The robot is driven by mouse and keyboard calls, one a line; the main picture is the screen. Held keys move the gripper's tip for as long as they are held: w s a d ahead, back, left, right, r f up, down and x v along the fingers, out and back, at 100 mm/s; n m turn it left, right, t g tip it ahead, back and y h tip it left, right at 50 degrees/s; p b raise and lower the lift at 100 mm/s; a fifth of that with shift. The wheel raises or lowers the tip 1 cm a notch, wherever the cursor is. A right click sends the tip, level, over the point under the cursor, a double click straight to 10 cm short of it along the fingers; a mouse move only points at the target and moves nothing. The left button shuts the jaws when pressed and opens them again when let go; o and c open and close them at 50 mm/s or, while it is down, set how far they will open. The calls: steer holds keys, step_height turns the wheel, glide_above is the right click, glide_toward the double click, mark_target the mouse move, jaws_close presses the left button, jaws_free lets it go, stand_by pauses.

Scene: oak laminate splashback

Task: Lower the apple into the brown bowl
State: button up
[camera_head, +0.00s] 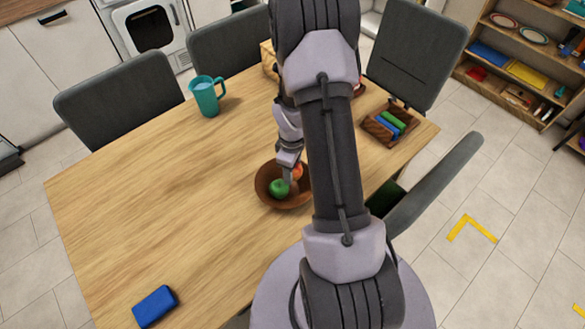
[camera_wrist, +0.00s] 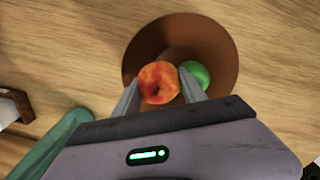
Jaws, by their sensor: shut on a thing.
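The brown bowl (camera_head: 262,197) stands on the wooden table, partly hidden by my arm. The red-yellow apple (camera_wrist: 159,80) is between the two fingers of my gripper (camera_wrist: 160,92), which is shut on it. In the head view the apple (camera_head: 297,172) shows at the back right of the bowl's inside, just below my gripper (camera_head: 290,170). The bowl also shows behind the apple in the wrist view (camera_wrist: 185,30). I cannot tell whether the apple touches the bowl. A green round fruit (camera_head: 278,188) lies in the bowl beside the apple.
A teal mug (camera_head: 207,96) stands at the back of the table. A wooden tray (camera_head: 376,132) with coloured items is at the right, and a blue block (camera_head: 155,306) is at the front left. Dark chairs (camera_head: 120,97) surround the table. The table's left half is mostly clear.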

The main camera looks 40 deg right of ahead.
steer(key=o, duration=1.5)
steer(key=r+p, duration=0.1)
steer(key=r, duration=0.5)
steer(key=r+p, duration=0.2)
steer(key=r, duration=0.3)
steer(key=r+p, duration=0.2)
steer(key=r, duration=0.4)
steer(key=shift+a+r, duration=0.25)
steer(key=shift+r, duration=0.1)
steer(key=a+r+m+t+b, duration=0.3)
steer(key=a+r+m+b, duration=0.15)
steer(key=a+r, duration=0.5)
steer(key=s+a+m+t+b, duration=0.1)
steer(key=s+a, duration=0.3)
steer(key=a, duration=0.1)
steer(key=s+a+r+m+t+y+b, duration=0.1)
steer(key=s+a+m+b, duration=0.1)
steer(key=s+a, duration=0.2)
steer(key=s+a+r+m+y+b, duration=0.1)
steer(key=s+a+m+b, duration=0.1)
steer(key=s+a, duration=0.2)
steer(key=shift+s+a+r+t, duration=0.1)
steer(key=shift+a+t, duration=0.1)
steer(key=shift+a, duration=0.25)
steer(key=shift+s+a+r+t, duration=0.1)
steer(key=shift+a+t, duration=0.1)
steer(key=shift+a, duration=0.2)
